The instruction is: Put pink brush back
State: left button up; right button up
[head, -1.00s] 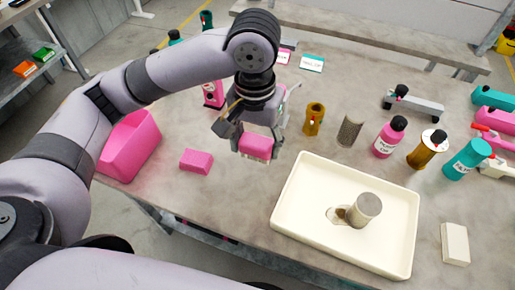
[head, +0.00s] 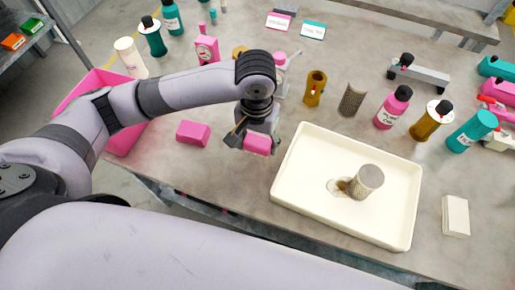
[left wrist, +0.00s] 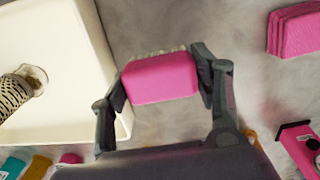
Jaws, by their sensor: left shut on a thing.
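The pink brush (head: 257,144) is held between the fingers of my left gripper (head: 260,140) above the table, just left of the cream tray. In the left wrist view, the brush (left wrist: 162,80) has a pink body with a strip of pale bristles along its far edge. The gripper fingers (left wrist: 162,88) press on both of its ends. In the head view the bristles are hard to make out. I cannot tell the exact gap between brush and table. My right gripper is not in view.
The cream tray (head: 300,205) holds a knurled metal cup (head: 366,182). A pink block (head: 193,133) lies left of the brush, and a pink bin (head: 128,138) is partly behind my arm. Several bottles, including a pink one (head: 393,108), stand behind. A white block (head: 456,216) lies right.

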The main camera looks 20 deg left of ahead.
aim_at(258, 150)
pick_arm(q)
jog(key=shift+f, duration=2.1)
jog(key=shift+f, duration=0.1)
jog(key=o, duration=1.4)
notch_tip(258, 150, up, 12)
jog(key=shift+r, duration=0.15)
